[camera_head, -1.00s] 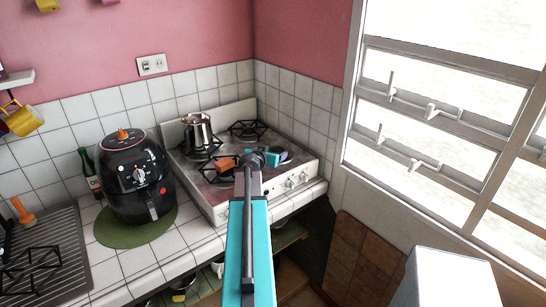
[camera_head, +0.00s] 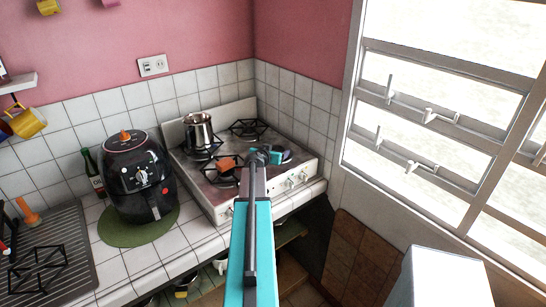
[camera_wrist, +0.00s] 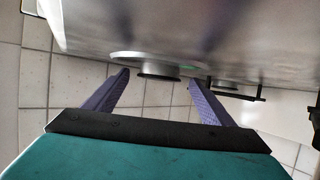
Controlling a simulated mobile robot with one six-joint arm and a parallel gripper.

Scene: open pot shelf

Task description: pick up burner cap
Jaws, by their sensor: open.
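The stove (camera_head: 215,176) stands in the corner of the counter. In the wrist view, a dark, flat burner cap (camera_wrist: 158,76) sits against a wider silver burner ring (camera_wrist: 128,56) on the stove top. My gripper (camera_wrist: 158,84) is open, with its two purple fingers apart on either side of the cap and nothing held. In the head view my gripper (camera_head: 270,156) is small, over the right front part of the stove. The arm and wrist hide much of the burner there.
A metal pot (camera_head: 198,129) stands on the back left of the stove, with an orange block (camera_head: 228,165) in front of it. Black pan supports (camera_head: 249,128) rise from the stove top. A black air fryer (camera_head: 137,180) stands to the left.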

